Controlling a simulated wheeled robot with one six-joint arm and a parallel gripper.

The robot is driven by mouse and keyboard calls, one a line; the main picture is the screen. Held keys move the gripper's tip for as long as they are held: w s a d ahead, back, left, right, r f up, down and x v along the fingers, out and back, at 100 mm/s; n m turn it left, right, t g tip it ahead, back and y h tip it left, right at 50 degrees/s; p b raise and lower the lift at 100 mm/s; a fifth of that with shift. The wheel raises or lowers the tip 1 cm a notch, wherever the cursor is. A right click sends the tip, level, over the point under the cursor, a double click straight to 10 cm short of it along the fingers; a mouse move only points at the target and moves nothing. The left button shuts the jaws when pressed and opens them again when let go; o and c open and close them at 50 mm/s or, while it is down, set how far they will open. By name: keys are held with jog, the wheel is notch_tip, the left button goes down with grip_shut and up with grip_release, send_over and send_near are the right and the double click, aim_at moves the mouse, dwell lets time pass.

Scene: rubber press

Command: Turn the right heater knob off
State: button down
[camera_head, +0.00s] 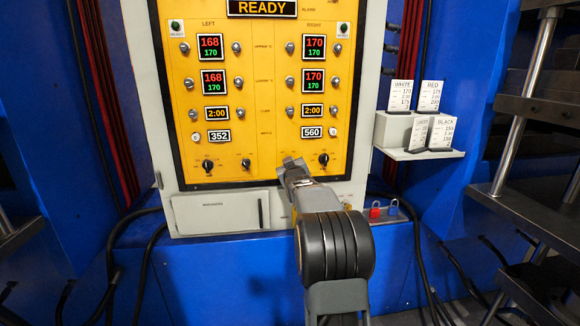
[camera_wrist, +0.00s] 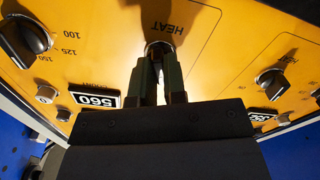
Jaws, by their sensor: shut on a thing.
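The right heater knob (camera_wrist: 160,47) is on the yellow control panel, beside a HEAT label in the wrist view. My gripper (camera_wrist: 159,60) is on it, with its two dark fingers shut on either side of it. The fingers and wrist hide most of the knob, so I cannot tell its pointer setting. In the head view my gripper (camera_head: 293,163) reaches the lower right half of the panel and covers the knob.
A black dial (camera_wrist: 25,40) with a temperature scale is close beside my gripper; it also shows in the head view (camera_head: 323,159). The left heater knob (camera_wrist: 271,83) is on the other side. A card shelf (camera_head: 425,154) juts out right of the panel.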

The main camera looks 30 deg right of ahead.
jog(key=c, duration=1.2)
grip_release()
jog(key=v, duration=1.3)
jog(key=shift+s+a, duration=0.2)
jog(key=shift+s, duration=0.15)
